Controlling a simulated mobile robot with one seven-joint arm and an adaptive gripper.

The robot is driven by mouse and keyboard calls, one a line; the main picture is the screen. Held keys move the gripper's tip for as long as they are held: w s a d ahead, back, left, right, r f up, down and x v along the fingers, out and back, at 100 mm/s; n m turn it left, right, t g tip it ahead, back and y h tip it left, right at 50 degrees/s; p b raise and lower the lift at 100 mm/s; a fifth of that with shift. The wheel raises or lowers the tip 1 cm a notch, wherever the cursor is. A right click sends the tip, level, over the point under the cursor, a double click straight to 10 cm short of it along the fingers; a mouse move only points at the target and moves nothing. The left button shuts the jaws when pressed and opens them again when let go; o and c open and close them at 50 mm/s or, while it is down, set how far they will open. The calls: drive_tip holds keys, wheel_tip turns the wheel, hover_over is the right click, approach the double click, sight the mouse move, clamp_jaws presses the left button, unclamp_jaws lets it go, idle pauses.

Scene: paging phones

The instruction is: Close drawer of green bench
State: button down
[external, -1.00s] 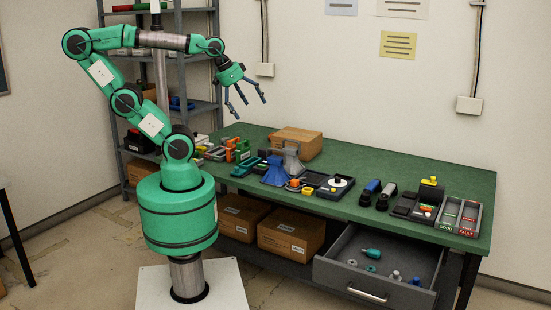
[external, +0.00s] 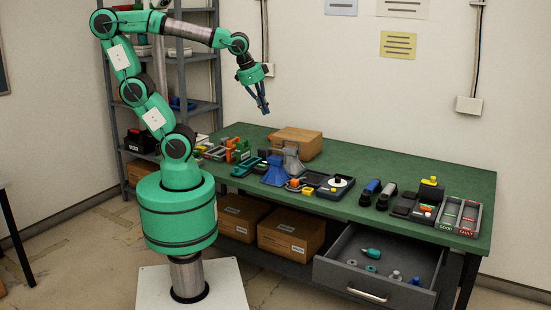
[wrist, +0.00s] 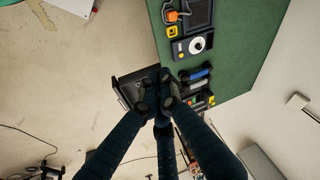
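The green bench (external: 400,168) stands at the right in the external view, and its green top also shows in the wrist view (wrist: 228,60). Its grey drawer (external: 332,274) is pulled open below the front right edge, with a light metal handle (external: 367,295) on its front. A teal-handled tool and several small parts lie inside. In the wrist view the drawer (wrist: 127,88) is partly hidden behind my fingers. My gripper (external: 265,110) is high above the back left part of the bench, far from the drawer. Its fingers are drawn together, with nothing seen between them.
Phones, holders and a tray (external: 459,216) crowd the bench top. A cardboard box (external: 297,142) sits at its back, and more boxes (external: 290,232) stand below, left of the drawer. A metal shelf is behind my arm. The floor before the drawer looks clear.

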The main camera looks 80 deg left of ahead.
drive_tip(key=w+d+f+m+g+y, duration=0.2)
drive_tip(key=w+d+f+m, duration=0.35)
drive_tip(key=w+d, duration=0.55)
drive_tip(key=m+t+y+p, duration=0.2)
drive_tip(key=m+y, duration=0.2)
drive_tip(key=m, duration=0.8)
hover_over(325, 278)
drive_tip(key=s+a, duration=0.1)
drive_tip(key=s, duration=0.1)
wheel_tip(325, 278, down, 23)
drive_tip(key=s+d+f+m+t, duration=0.1)
drive_tip(key=s+d+f+m, duration=0.2)
drive_tip(key=f, duration=0.5)
drive_tip(key=s+d+f+m+t, duration=0.1)
drive_tip(key=s+d+f+m, duration=0.2)
drive_tip(key=s+d+f, duration=0.2)
drive_tip(key=d+f, duration=0.3)
drive_tip(key=shift+s+d, duration=0.2)
drive_tip(key=shift+f, duration=0.15)
drive_tip(key=shift+w+a+f+b, duration=0.75)
drive_tip(key=shift+w+a+f, duration=1)
drive_tip(key=shift+w+a, duration=0.25)
drive_tip(key=shift+w+a+f+b, duration=0.7)
drive_tip(key=shift+w+a+f, duration=1)
drive_tip(key=shift+w+a, duration=0.25)
